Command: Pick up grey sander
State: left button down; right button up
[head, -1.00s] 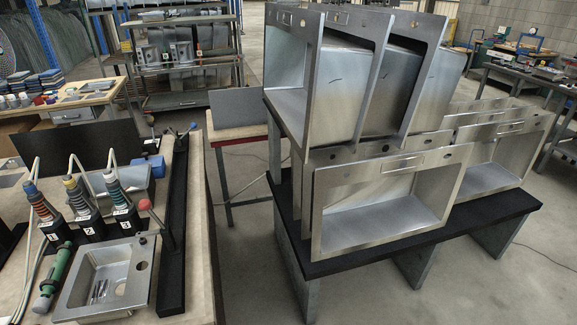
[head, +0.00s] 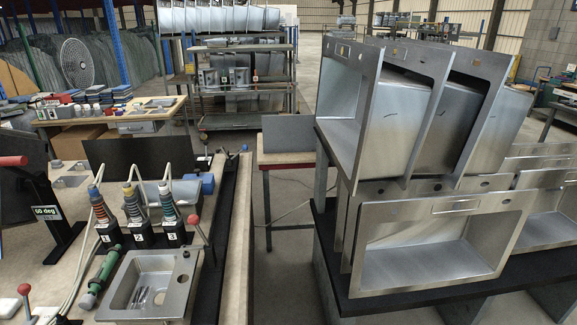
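Three upright tools stand in black holders numbered 1, 2 and 3 on the bench at the left: tool 1 (head: 102,207), tool 2 (head: 134,204) and tool 3 (head: 169,203). Their ribbed bodies have coloured bands, and pale hoses run from them. I cannot tell which of them, if any, is the grey sander. A green cylindrical tool (head: 104,272) lies in front of holder 1. Neither of my grippers is in view.
A small steel sink (head: 181,286) lies on the bench's front, beside a red-knobbed lever (head: 194,220). A "60 deg" stand (head: 46,212) is at the left. Large steel sinks (head: 432,235) stack on a black-topped table at the right. Open floor lies between.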

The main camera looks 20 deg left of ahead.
aim_at(139, 220)
jog(key=u, duration=1.9)
